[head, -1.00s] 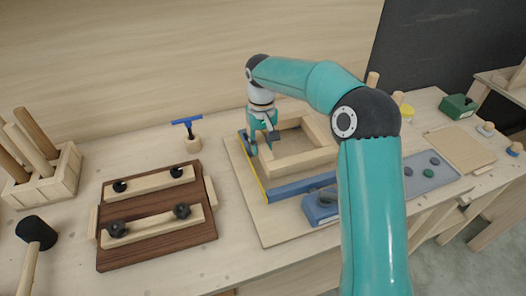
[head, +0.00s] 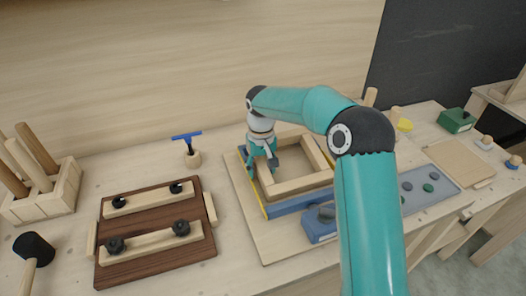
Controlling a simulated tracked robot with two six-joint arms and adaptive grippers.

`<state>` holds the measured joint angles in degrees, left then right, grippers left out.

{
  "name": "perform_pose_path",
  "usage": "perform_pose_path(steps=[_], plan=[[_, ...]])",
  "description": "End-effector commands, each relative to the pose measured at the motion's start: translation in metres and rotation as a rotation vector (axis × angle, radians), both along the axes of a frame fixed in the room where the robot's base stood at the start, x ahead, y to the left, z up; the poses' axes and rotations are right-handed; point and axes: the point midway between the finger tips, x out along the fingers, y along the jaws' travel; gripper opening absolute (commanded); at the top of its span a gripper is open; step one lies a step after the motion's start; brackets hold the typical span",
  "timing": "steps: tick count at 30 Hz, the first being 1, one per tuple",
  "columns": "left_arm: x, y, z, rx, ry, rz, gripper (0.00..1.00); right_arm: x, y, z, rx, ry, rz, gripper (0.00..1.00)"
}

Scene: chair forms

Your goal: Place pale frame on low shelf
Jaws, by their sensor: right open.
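The pale frame (head: 303,182) is a square of light wood bars on a pale board (head: 252,228) in the middle of the bench. Blue bars lie along its left and near sides. My right gripper (head: 262,170) is open, pointing down at the frame's left side with its fingers on either side of that bar. Whether the fingers touch the bar cannot be told. My right arm hides part of the frame's right side. A low wooden shelf or stand (head: 505,95) shows at the far right; whether it is the low shelf is unclear. My left gripper is out of view.
A dark board with clamped pale bars (head: 157,230) lies left of the frame. A dowel crate (head: 42,190) and black mallet (head: 33,248) are further left. A blue-handled tool (head: 188,145) stands behind. A grey tray (head: 430,190) and green box (head: 456,121) are on the right.

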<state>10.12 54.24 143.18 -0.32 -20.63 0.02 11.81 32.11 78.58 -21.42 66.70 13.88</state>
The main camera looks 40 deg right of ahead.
Motion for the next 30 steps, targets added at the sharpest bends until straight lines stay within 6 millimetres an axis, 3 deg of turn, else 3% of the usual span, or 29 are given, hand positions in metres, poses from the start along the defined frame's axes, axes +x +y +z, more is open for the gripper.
perform_pose_path(steps=[2, 11, 21, 30], plan=[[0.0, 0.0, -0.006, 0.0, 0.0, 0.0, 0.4, 0.0, 0.0, -0.004, -0.001, -0.002, 0.0, 0.56], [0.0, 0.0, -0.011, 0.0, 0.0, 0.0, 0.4, -0.001, -0.006, 0.055, -0.002, -0.009, -0.002, 0.56], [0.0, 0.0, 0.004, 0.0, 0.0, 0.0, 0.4, -0.001, -0.006, 0.137, -0.001, -0.006, -0.001, 0.56], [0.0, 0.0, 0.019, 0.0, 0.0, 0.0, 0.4, -0.001, -0.004, 0.171, 0.0, -0.001, 0.0, 0.6]])
